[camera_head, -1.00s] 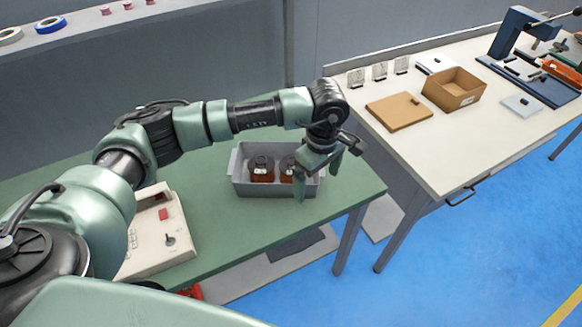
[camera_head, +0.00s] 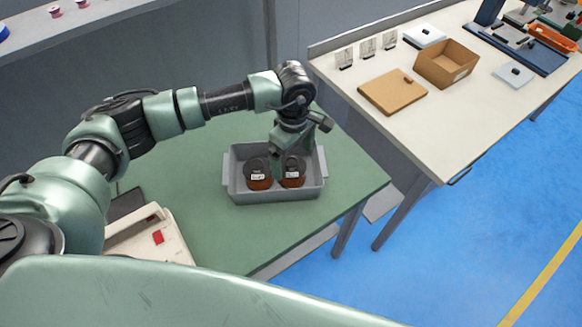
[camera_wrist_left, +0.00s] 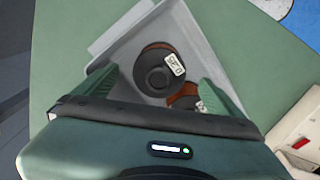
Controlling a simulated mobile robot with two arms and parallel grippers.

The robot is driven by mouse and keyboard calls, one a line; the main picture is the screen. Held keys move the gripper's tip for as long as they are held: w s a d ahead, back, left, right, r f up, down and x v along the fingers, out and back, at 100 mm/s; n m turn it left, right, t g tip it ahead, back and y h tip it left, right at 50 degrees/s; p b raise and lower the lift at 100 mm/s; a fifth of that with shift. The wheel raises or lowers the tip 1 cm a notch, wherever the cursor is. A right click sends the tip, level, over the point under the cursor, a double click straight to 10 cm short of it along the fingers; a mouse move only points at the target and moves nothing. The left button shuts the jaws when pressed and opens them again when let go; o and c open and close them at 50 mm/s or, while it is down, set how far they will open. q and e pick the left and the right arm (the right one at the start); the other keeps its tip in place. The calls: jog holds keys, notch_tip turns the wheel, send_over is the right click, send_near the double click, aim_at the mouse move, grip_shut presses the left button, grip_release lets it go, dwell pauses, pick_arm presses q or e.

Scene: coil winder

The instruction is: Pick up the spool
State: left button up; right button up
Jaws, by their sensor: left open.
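Two dark-capped, copper-wound spools with white labels sit upright side by side in a grey bin (camera_head: 252,197) in the head view: a left spool (camera_head: 257,180) and a right spool (camera_head: 293,181). My left gripper (camera_head: 288,157) points down over the bin and partly covers the right spool. In the left wrist view its jaws (camera_wrist_left: 160,92) are spread, empty, with one spool (camera_wrist_left: 155,70) showing between them. A second spool (camera_wrist_left: 187,97) shows lower, partly hidden by the gripper body. Contact with the spools cannot be told. My right gripper is out of view.
The bin stands on a green table (camera_head: 220,225), with a beige control box (camera_head: 155,240) at its front left. A pale bench (camera_head: 440,120) at right holds a cardboard box (camera_head: 446,65), a brown board (camera_head: 393,92) and a blue machine (camera_head: 515,45).

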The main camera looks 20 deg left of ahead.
aim_at(292, 161)
pick_arm(q)
jog(key=f, duration=0.1)
jog(key=f+p, duration=0.1)
jog(key=f, duration=0.2)
jog(key=shift+w+a+p, duration=0.1)
jog(key=shift+a+p, duration=0.15)
jog(key=shift+p, duration=0.1)
jog(key=shift+f, duration=0.35)
jog(key=shift+d, duration=0.1)
jog(key=shift+c, duration=0.4)
jog(key=c, duration=2)
grip_shut()
jog(key=shift+w, duration=0.1)
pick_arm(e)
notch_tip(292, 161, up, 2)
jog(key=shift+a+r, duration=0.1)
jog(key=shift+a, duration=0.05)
pick_arm(q)
jog(key=shift+r, duration=0.2)
